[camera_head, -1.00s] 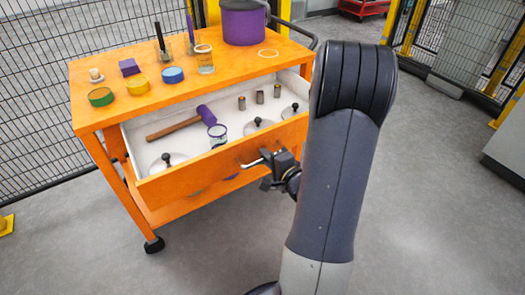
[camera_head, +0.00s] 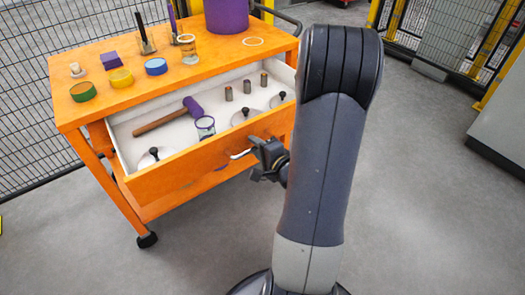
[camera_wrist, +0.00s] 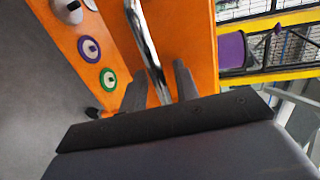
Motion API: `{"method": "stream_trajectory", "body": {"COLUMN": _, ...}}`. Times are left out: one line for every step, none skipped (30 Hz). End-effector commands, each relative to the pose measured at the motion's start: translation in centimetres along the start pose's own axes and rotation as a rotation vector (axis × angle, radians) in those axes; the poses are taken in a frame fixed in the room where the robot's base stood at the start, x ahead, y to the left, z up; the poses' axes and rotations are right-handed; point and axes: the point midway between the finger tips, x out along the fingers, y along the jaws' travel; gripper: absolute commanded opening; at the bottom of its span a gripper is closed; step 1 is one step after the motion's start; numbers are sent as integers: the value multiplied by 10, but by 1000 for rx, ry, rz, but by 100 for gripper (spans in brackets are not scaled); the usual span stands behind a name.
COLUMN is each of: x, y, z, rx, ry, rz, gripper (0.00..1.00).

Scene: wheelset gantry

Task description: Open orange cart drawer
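The orange cart (camera_head: 112,105) stands left of centre in the head view. Its drawer (camera_head: 200,170) is pulled out, with the white inside showing. A silver bar handle (camera_head: 240,154) is on the drawer front; it also shows in the wrist view (camera_wrist: 146,45). My gripper (camera_head: 258,155) is at the handle, in front of the drawer. In the wrist view my two fingers (camera_wrist: 159,80) stand apart, one on each side of the bar, with gaps visible. Actual contact cannot be told. My arm hides the drawer's right end.
In the drawer lie a purple-headed mallet (camera_head: 170,117), a glass jar (camera_head: 205,127), knobbed discs and several small cylinders. A purple pot (camera_head: 226,15), coloured discs and a glass (camera_head: 187,48) stand on the cart top. Mesh fencing (camera_head: 30,90) is behind. Floor in front is clear.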

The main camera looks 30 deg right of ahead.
Motion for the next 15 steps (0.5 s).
{"method": "stream_trajectory", "body": {"x": -4, "y": 0, "z": -1, "rx": 0, "ry": 2, "rz": 0, "gripper": 30}}
{"method": "stream_trajectory", "body": {"x": -6, "y": -1, "z": -1, "rx": 0, "ry": 2, "rz": 1, "gripper": 30}}
{"method": "stream_trajectory", "body": {"x": -11, "y": -1, "z": -1, "rx": 1, "ry": 3, "rz": 1, "gripper": 30}}
{"method": "stream_trajectory", "body": {"x": -15, "y": -1, "z": -1, "rx": 2, "ry": 4, "rz": 1, "gripper": 30}}
{"method": "stream_trajectory", "body": {"x": -19, "y": -1, "z": -1, "rx": 2, "ry": 4, "rz": 0, "gripper": 30}}
{"method": "stream_trajectory", "body": {"x": -26, "y": -1, "z": -1, "rx": 2, "ry": 5, "rz": 1, "gripper": 30}}
{"method": "stream_trajectory", "body": {"x": -31, "y": -1, "z": -1, "rx": 3, "ry": 6, "rz": 1, "gripper": 30}}
{"method": "stream_trajectory", "body": {"x": -36, "y": -1, "z": -2, "rx": 3, "ry": 6, "rz": 1, "gripper": 30}}
{"method": "stream_trajectory", "body": {"x": -42, "y": -2, "z": -2, "rx": 2, "ry": 7, "rz": 0, "gripper": 30}}
{"method": "stream_trajectory", "body": {"x": -47, "y": -1, "z": -2, "rx": 2, "ry": 6, "rz": 1, "gripper": 30}}
{"method": "stream_trajectory", "body": {"x": -52, "y": -1, "z": -2, "rx": 3, "ry": 7, "rz": 1, "gripper": 30}}
{"method": "stream_trajectory", "body": {"x": -58, "y": -2, "z": -1, "rx": 2, "ry": 7, "rz": 0, "gripper": 30}}
{"method": "stream_trajectory", "body": {"x": -62, "y": -1, "z": -2, "rx": 2, "ry": 6, "rz": 0, "gripper": 30}}
{"method": "stream_trajectory", "body": {"x": -66, "y": -1, "z": -2, "rx": 2, "ry": 7, "rz": 1, "gripper": 30}}
{"method": "stream_trajectory", "body": {"x": -71, "y": -1, "z": -1, "rx": 2, "ry": 5, "rz": 1, "gripper": 30}}
